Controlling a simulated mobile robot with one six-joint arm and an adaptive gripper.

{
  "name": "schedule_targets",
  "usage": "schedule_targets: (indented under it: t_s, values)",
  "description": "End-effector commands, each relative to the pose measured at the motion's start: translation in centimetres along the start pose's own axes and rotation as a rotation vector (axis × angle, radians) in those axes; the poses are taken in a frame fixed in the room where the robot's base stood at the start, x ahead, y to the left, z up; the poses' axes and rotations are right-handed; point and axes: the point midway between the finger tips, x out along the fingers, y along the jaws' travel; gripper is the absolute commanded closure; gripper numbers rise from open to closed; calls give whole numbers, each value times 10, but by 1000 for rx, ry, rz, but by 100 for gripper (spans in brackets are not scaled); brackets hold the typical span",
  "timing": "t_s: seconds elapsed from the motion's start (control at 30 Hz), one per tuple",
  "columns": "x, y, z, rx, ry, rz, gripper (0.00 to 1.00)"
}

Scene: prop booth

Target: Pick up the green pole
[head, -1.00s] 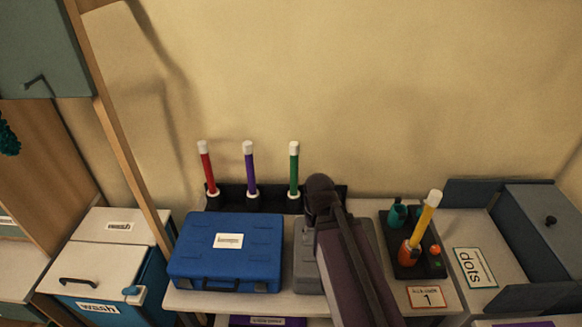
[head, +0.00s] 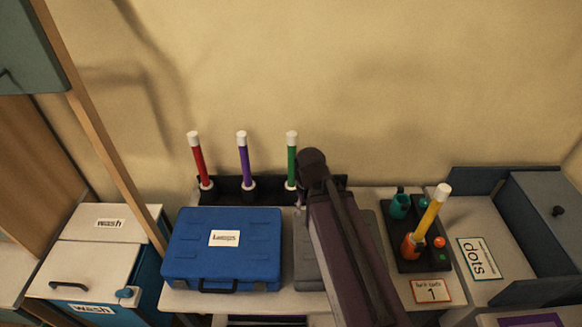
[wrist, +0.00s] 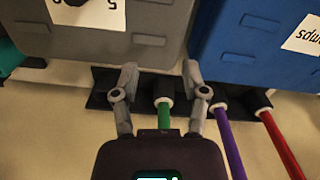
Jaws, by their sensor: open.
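The green pole (head: 291,163) has a white cap and stands upright in a black rack (head: 270,192) against the wall, right of a purple pole (head: 244,165) and a red pole (head: 199,165). In the wrist view the green pole (wrist: 164,116) shows between the two fingers of my gripper (wrist: 160,72). My gripper is open, and a gap shows on both sides of the pole. My own arm hides the gripper in the head view, and the gripper body hides part of the pole in the wrist view.
A blue case (head: 190,250) lies in front of the rack's left part. A grey case (head: 307,262) beside it is partly behind my arm. A black holder (head: 408,263) with a yellow pole (head: 430,215) stands to the right. The wall is close behind the rack.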

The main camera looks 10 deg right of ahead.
Motion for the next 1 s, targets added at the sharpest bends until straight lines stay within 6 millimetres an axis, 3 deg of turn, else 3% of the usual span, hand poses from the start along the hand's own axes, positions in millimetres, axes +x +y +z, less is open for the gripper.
schedule_targets:
  t_s: [0.03, 0.13, 0.47, 1.0]
  values:
    - [0, 0, 0, 0, 0, 0, 40]
    - [-1, 0, -1, 1, 0, 0, 10]
    - [-25, 0, -25, 65, 0, 0, 9]
    - [-113, -1, -120, 341, -1, 1, 9]
